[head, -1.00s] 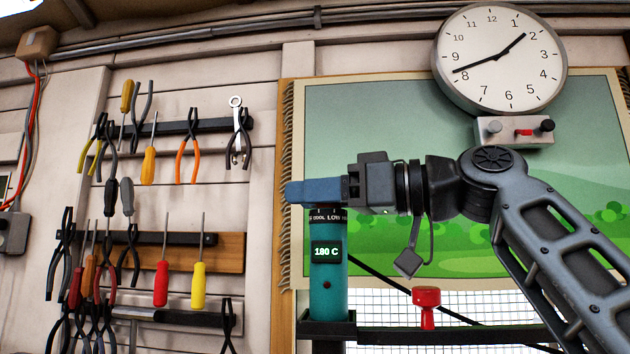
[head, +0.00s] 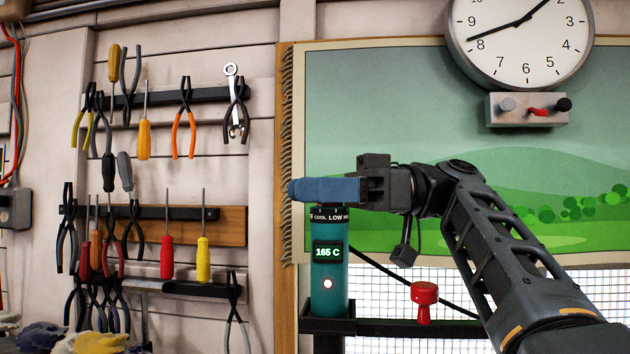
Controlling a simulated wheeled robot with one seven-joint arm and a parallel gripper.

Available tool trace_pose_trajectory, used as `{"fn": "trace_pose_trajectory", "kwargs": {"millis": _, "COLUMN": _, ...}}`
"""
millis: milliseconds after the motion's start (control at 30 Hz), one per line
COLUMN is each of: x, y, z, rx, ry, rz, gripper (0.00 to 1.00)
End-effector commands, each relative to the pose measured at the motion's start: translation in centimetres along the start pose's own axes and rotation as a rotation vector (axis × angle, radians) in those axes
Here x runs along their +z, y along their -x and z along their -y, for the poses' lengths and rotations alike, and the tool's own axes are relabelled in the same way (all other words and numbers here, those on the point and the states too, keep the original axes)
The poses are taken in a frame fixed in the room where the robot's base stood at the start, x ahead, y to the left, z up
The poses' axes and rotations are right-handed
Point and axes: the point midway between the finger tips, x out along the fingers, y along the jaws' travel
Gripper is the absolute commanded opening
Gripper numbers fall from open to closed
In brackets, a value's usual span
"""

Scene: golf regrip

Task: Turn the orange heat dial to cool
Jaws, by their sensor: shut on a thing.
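A teal cylindrical heat tool (head: 328,270) stands upright on a black ledge. Its lit display (head: 327,252) reads 165 C, with a pale glowing spot below it. A black ring (head: 329,215) at its top carries white words, including COOL and LOW. No orange shows on the dial from here. My gripper (head: 322,190) reaches in from the right, its blue fingers shut at the top of the tool, just above the lettered ring. The fingers cover whatever part they hold, taken to be the dial.
The black ledge (head: 390,335) carries a red knob-like piece (head: 424,300) right of the tool. A green landscape hanging (head: 450,130) is behind my arm. A clock (head: 520,38) and a small switch box (head: 526,109) are above. Pliers and screwdrivers hang at left.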

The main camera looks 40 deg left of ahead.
Motion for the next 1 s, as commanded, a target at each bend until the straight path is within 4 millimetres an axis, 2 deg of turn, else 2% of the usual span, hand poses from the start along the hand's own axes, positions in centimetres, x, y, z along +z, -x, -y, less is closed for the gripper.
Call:
{"fn": "trace_pose_trajectory", "kwargs": {"millis": 433, "x": -0.08, "y": 0.0, "z": 0.02, "rx": -0.01, "ry": 0.001, "rz": 0.0, "gripper": 0.08}}
{"fn": "trace_pose_trajectory", "kwargs": {"millis": 467, "x": -0.08, "y": 0.0, "z": 0.02, "rx": -0.01, "ry": 0.001, "rz": 0.0, "gripper": 0.39}}
{"fn": "trace_pose_trajectory", "kwargs": {"millis": 600, "x": -0.07, "y": 0.0, "z": 0.01, "rx": -0.01, "ry": 0.001, "rz": 0.0, "gripper": 0.53}}
{"fn": "trace_pose_trajectory", "kwargs": {"millis": 700, "x": -0.05, "y": 0.0, "z": 0.01, "rx": -0.01, "ry": 0.0, "rz": 0.0, "gripper": 0.6}}
{"fn": "trace_pose_trajectory", "kwargs": {"millis": 1000, "x": 0.02, "y": -0.02, "z": 0.05, "rx": -0.009, "ry": 0.0, "rz": 0.0, "gripper": 0.6}}
